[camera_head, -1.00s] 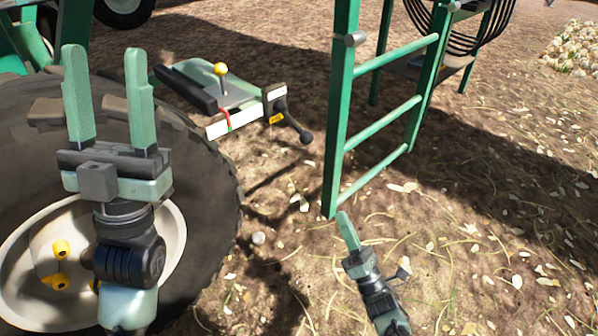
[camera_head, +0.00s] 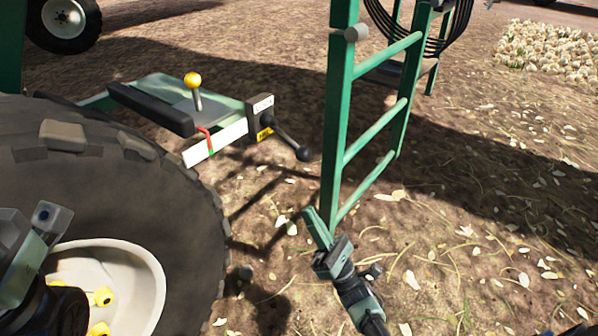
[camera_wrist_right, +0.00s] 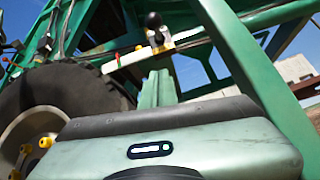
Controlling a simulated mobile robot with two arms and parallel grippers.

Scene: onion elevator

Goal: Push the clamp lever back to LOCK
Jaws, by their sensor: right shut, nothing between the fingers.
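The clamp lever (camera_head: 288,139) is a black arm with a ball end. It slants down to the right from a dark block (camera_head: 260,117) with a white label on top and a yellow label below; the lettering is too small to read. The lever's black ball also shows in the right wrist view (camera_wrist_right: 153,19), above my fingers. My right gripper (camera_head: 318,226) is shut and empty, below the lever and apart from it, its fingers pointing up near the ladder's foot. Part of my left arm shows at the lower left edge; its fingertips are out of frame.
A green ladder (camera_head: 338,120) stands just right of the lever. A big tyre (camera_head: 110,190) fills the left. A yellow-knobbed stick (camera_head: 193,82), a white bar (camera_head: 215,144) and a red pointer (camera_head: 207,140) are left of the block. Open straw-strewn soil lies at right.

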